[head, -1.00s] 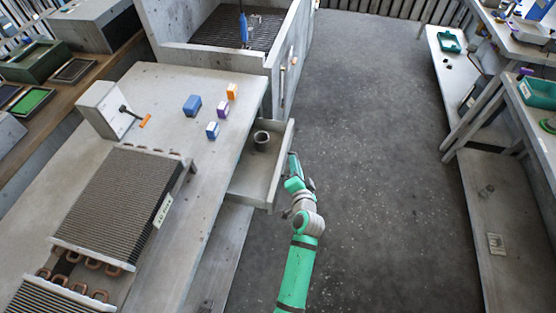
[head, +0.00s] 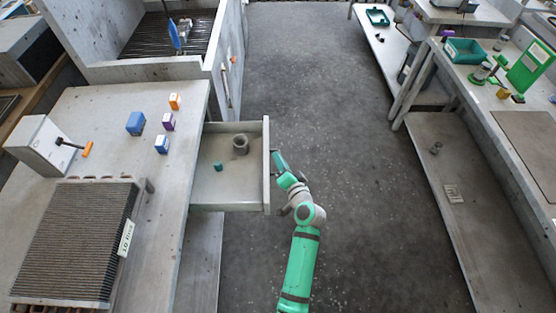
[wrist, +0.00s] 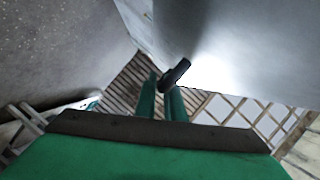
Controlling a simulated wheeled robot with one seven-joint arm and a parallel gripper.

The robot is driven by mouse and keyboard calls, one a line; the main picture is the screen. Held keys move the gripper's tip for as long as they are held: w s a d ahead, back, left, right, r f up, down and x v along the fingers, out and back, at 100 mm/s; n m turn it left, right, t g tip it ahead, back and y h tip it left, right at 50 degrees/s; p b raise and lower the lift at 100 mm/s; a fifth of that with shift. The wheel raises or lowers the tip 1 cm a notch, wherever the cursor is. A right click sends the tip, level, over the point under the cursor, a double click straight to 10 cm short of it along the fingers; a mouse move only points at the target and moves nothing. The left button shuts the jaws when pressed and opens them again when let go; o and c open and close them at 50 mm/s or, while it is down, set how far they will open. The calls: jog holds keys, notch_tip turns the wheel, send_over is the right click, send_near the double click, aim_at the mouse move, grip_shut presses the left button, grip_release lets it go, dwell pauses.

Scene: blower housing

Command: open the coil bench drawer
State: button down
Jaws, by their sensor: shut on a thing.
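The coil bench drawer (head: 209,190) is pulled out from the right side of the grey bench (head: 160,215). A grey cup (head: 240,144) and a small teal piece (head: 218,167) stand inside it. My gripper (head: 277,160) is at the outer face of the drawer front. In the wrist view, its two green fingers (wrist: 162,98) are shut on a dark drawer handle (wrist: 176,74), beside the pale drawer front (wrist: 230,45). The far end of the handle's grip is partly hidden by the fingers.
Blue, purple and orange blocks (head: 136,123) stand on the bench near a finned coil (head: 78,240) and a box with an orange-handled crank (head: 40,145). The floor (head: 345,130) right of the drawer is clear. Shelved benches (head: 450,180) line the right side.

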jog(key=c, duration=2.1)
grip_release()
jog(key=shift+s, duration=0.1)
jog(key=v, duration=1)
jog(key=shift+s+d+r, duration=0.1)
jog(key=shift+s+d, duration=0.05)
jog(key=shift+s, duration=0.15)
